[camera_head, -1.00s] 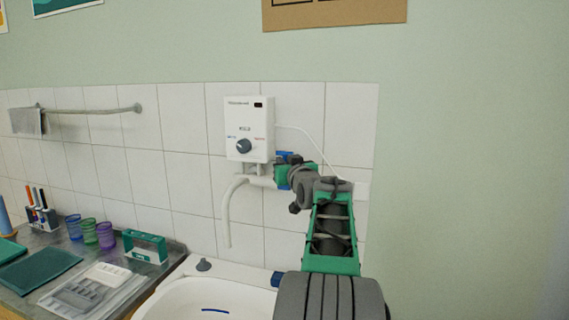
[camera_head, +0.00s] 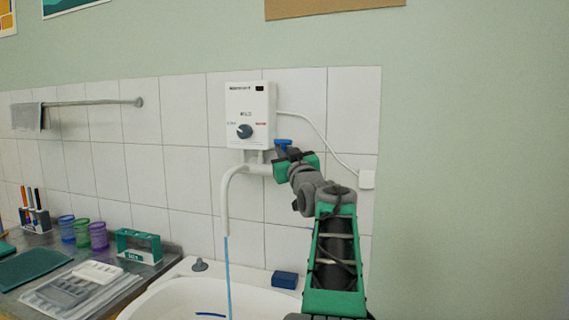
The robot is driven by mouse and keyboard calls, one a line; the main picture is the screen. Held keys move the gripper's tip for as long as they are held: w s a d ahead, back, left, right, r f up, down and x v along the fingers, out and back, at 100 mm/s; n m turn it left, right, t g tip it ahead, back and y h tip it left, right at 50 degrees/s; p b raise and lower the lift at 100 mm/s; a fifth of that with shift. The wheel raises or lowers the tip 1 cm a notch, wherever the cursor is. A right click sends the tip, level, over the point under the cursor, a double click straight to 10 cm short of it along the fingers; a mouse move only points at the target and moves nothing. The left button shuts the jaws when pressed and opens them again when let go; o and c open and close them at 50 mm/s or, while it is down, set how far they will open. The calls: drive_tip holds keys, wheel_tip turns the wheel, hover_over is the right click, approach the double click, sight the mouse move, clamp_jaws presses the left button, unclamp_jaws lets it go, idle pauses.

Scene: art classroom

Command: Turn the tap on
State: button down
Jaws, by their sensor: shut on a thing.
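The tap is a white curved spout (camera_head: 227,200) under a white wall-mounted water heater box (camera_head: 250,112) with a dark round knob. A thin blue stream of water (camera_head: 228,275) runs from the spout down into the white sink (camera_head: 165,300). A blue tap handle (camera_head: 283,142) shows at the right end of the tap body, below the box. My gripper (camera_head: 282,160), green and grey, is at this handle and shut on it. My wrist and fingers hide part of the handle and the tap body's right end.
A blue block (camera_head: 285,279) and a grey plug-like piece (camera_head: 200,265) lie on the sink rim. The counter at left holds coloured cups (camera_head: 82,232), a green holder (camera_head: 138,246) and trays. A towel rail (camera_head: 90,102) is on the tiled wall. Free wall lies at right.

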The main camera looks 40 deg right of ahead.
drive_tip(key=c, duration=1.5)
unclamp_jaws()
drive_tip(key=b+v, duration=0.1)
drive_tip(key=v, duration=0.6)
drive_tip(key=shift+s+a, duration=0.15)
drive_tip(key=shift+s, duration=0.2)
drive_tip(key=shift+f, duration=0.1)
